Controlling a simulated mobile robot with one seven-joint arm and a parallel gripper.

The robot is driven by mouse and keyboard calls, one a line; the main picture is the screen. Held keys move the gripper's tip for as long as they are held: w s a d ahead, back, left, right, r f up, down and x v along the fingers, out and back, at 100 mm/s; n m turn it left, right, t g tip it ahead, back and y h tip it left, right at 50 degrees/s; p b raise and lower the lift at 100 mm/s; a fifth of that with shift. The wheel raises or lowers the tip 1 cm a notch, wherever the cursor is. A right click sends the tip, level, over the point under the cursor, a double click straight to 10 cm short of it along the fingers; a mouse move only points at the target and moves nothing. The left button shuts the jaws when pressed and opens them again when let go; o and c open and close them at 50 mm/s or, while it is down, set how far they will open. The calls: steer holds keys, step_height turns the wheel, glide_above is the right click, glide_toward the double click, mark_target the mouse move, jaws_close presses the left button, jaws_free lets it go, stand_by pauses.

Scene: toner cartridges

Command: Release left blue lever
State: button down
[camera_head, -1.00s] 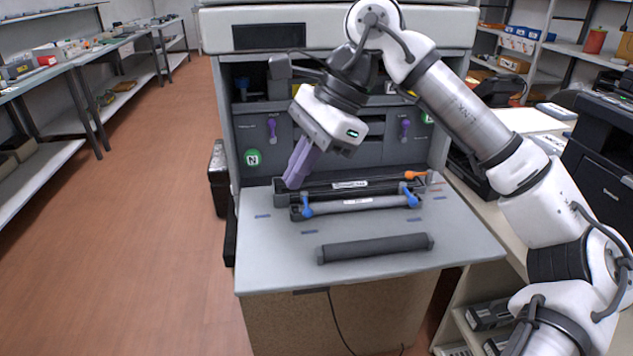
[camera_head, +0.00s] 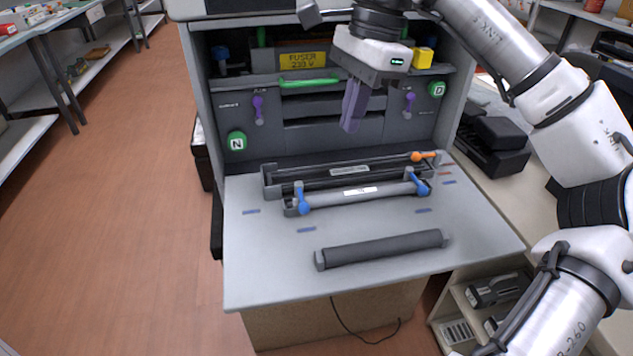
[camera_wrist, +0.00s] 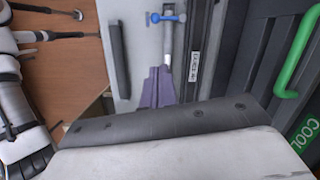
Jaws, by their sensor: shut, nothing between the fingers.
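The left blue lever (camera_head: 301,200) stands at the left end of a grey roller unit (camera_head: 350,194) with a white label. Its rounded knob points toward the front. It also shows in the wrist view (camera_wrist: 168,17), near the top. The right blue lever (camera_head: 419,185) is at the unit's other end. My gripper (camera_head: 349,128) has purple fingers, held together and empty. It hangs above and behind the unit, to the right of the left lever and apart from it. In the wrist view the fingers (camera_wrist: 158,86) cover the lower part of the unit.
A loose dark roller (camera_head: 382,249) lies in front. A black tray with an orange lever (camera_head: 423,156) lies behind. The printer's panel has purple levers (camera_head: 258,109), (camera_head: 409,102) and a green handle (camera_head: 310,82). The grey shelf (camera_head: 260,270) is bare at front left.

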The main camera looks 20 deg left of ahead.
steer(key=shift+f, duration=0.1)
glide_toward(301, 201)
steer(key=d+f, duration=0.1)
steer(key=w+d+f, duration=0.1)
steer(key=d+f, duration=0.1)
steer(key=f, duration=0.1)
steer(key=shift+w+d+f, duration=0.1)
steer(key=shift+w+d, duration=0.15)
steer(key=shift+s+a+f, duration=0.65)
steer(key=shift+s+a, duration=0.15)
steer(key=shift+s+a+f+p, duration=0.3)
steer(key=shift+s+a+f, duration=0.1)
steer(key=shift+f, duration=0.05)
steer(key=shift+s+a, duration=0.1)
